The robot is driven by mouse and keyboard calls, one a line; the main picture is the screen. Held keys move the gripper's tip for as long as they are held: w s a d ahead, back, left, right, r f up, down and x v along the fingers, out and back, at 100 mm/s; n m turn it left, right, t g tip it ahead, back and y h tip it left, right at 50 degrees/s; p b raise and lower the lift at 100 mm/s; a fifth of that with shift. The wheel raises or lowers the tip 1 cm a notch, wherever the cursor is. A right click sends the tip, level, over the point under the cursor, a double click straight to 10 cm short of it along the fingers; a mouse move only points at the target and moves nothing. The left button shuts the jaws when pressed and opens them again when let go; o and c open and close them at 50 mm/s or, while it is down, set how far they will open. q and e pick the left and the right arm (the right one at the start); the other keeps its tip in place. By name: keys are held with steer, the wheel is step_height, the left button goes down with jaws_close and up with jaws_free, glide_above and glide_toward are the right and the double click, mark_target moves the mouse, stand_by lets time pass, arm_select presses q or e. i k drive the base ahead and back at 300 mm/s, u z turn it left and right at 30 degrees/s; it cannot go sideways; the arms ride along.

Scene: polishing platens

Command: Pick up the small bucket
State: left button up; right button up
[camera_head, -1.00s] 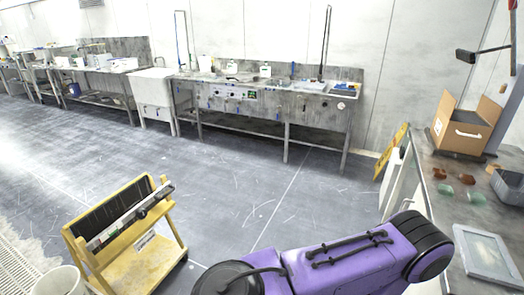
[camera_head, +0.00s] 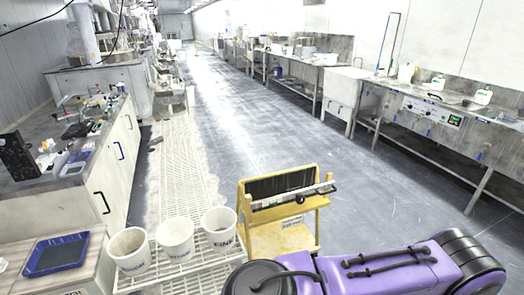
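Three white buckets stand upright in a row at the lower left of the head view: a left bucket (camera_head: 134,265), a middle bucket (camera_head: 178,249) and a right bucket (camera_head: 221,242). They have dark lettering on their fronts. They look close in size, so I cannot tell which one is the small bucket. A purple arm link of mine crosses the lower right. Neither gripper shows in the view.
A cabinet counter (camera_head: 122,150) and a blue tray (camera_head: 57,255) are at left. A steel sink bench (camera_head: 440,122) lines the right. The grey floor aisle is clear.

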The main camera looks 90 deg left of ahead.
mark_target(218, 224)
steer(key=u, duration=0.05)
steer(key=k, duration=0.25)
steer(key=u, duration=3)
